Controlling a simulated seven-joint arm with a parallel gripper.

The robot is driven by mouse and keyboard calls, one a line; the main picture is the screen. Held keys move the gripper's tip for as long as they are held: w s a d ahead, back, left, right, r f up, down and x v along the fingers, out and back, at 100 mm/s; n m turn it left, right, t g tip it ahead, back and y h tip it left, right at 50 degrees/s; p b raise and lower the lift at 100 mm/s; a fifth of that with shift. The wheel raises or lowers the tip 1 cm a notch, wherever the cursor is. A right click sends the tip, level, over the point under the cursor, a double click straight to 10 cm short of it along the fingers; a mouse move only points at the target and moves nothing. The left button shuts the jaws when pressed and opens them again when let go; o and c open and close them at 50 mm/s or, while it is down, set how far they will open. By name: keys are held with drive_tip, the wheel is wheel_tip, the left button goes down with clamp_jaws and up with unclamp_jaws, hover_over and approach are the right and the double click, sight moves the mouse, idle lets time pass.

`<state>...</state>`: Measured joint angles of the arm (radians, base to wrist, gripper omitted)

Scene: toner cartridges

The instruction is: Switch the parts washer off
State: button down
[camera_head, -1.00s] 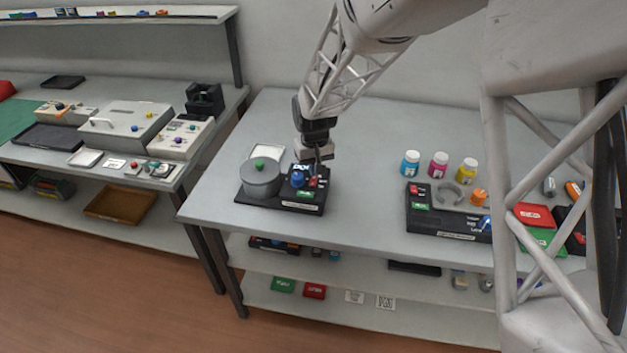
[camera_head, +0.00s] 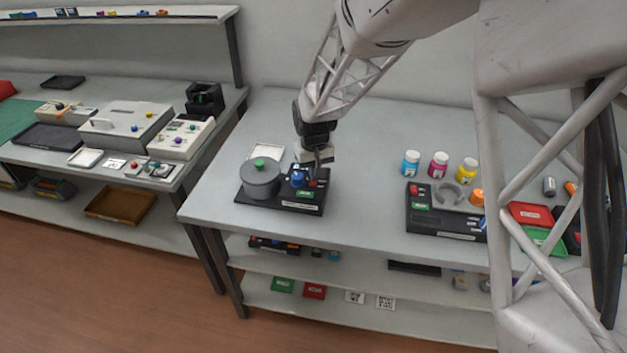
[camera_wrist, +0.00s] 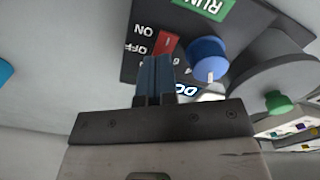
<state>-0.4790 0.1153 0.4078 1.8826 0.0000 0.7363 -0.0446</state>
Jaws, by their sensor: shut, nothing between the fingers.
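The parts washer is a black panel (camera_head: 296,208) on the middle table. It carries a grey lidded tank (camera_head: 262,180) with a green knob, a blue dial (camera_head: 297,179) and a green RUN label. A red switch (camera_wrist: 168,44) shows in the wrist view beside the ON and OFF lettering; which way it is set I cannot tell. My gripper (camera_head: 317,174) is shut and empty, pointing down over the switch side of the panel. In the wrist view its blue-grey fingertips (camera_wrist: 155,62) overlap the switch's edge; contact is unclear. The blue dial (camera_wrist: 208,58) is right of them.
A white tray (camera_head: 267,152) lies behind the tank. Cyan, magenta and yellow bottles (camera_head: 439,164) and a second black panel (camera_head: 440,222) stand to the right. The table between is clear. Another bench (camera_head: 60,160) with devices is at the left.

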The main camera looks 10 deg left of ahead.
drive_tip(key=shift+f, duration=0.3)
idle(0.4)
drive_tip(key=shift+r, duration=3.55)
drive_tip(key=shift+s+d+r, duration=0.1)
drive_tip(key=shift+d+r, duration=0.1)
drive_tip(key=shift+d, duration=0.05)
drive_tip(key=s+d+r+m, duration=0.1)
drive_tip(key=s+d+r, duration=0.3)
drive_tip(key=d, duration=0.3)
drive_tip(key=s+d+r+m+t, duration=0.1)
drive_tip(key=s+d+r, duration=0.4)
drive_tip(key=d, duration=0.2)
drive_tip(key=s+d+r+m, duration=0.1)
drive_tip(key=s+d+r, duration=0.3)
drive_tip(key=d, duration=0.3)
drive_tip(key=s+d+r+m, duration=0.1)
drive_tip(key=s+d, duration=0.4)
drive_tip(key=s, duration=0.5)
drive_tip(key=s+d+r+m+t, duration=0.1)
drive_tip(key=s+d+m, duration=0.1)
drive_tip(key=s+d, duration=0.4)
drive_tip(key=s, duration=0.4)
drive_tip(key=shift+d+t, duration=0.2)
drive_tip(key=shift+t, duration=0.1)
